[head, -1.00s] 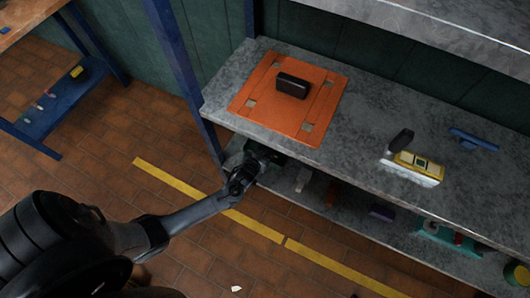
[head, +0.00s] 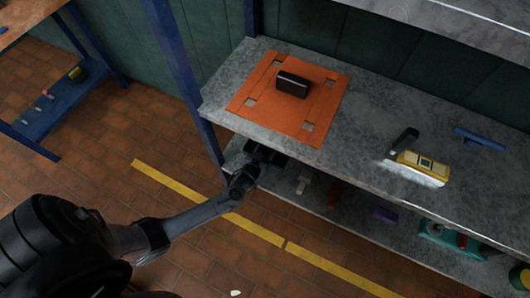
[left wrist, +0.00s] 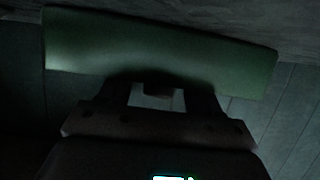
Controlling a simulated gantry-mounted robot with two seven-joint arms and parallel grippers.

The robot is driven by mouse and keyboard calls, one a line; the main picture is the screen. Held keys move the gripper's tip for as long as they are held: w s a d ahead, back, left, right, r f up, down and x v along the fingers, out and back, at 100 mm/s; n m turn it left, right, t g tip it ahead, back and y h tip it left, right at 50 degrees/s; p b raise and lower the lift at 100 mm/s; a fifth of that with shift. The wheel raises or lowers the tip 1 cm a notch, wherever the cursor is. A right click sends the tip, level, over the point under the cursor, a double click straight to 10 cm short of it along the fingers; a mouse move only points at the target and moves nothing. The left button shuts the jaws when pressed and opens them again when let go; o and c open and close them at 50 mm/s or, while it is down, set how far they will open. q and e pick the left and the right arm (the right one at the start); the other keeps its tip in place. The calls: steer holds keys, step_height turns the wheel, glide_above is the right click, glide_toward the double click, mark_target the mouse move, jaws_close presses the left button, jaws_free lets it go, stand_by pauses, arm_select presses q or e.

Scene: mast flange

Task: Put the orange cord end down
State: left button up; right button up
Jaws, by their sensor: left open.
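I cannot make out an orange cord end in either view. My left gripper (head: 264,154) is low at the left end of the shelf unit, under the top board's front edge and over the lower shelf. In the dim left wrist view my left gripper (left wrist: 155,92) has its two dark fingers apart. A long green block (left wrist: 160,45) lies across just beyond the fingertips. I cannot tell whether the fingers touch it. My right gripper is not in view.
An orange mat (head: 265,95) with a dark block (head: 293,84) lies on the top board (head: 365,110). A yellow device (head: 423,166) and a blue item (head: 478,138) lie to the right. Several small objects stand on the lower shelf (head: 350,208). A blue post (head: 180,70) stands at the left.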

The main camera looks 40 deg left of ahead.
arm_select(q)
steer(key=shift+r, duration=0.25)
steer(key=p+v, duration=0.6)
steer(key=v, duration=0.4)
steer(key=shift+s+d+r, duration=0.1)
steer(key=shift+s, duration=0.15)
steer(key=s+d+r+m+g+h, duration=0.1)
steer(key=s+d+r+m+g, duration=0.1)
steer(key=s+d+r+g, duration=0.2)
steer(key=s+d+r+m+g+h, duration=0.2)
steer(key=s+d+r+g, duration=0.2)
steer(key=s+r, duration=0.7)
step_height(320, 180, up, 6)
steer(key=shift+d+r+m+g+p, duration=0.2)
steer(key=shift+m+g+p, duration=0.2)
steer(key=shift+g, duration=0.4)
steer(key=shift+r, duration=0.1)
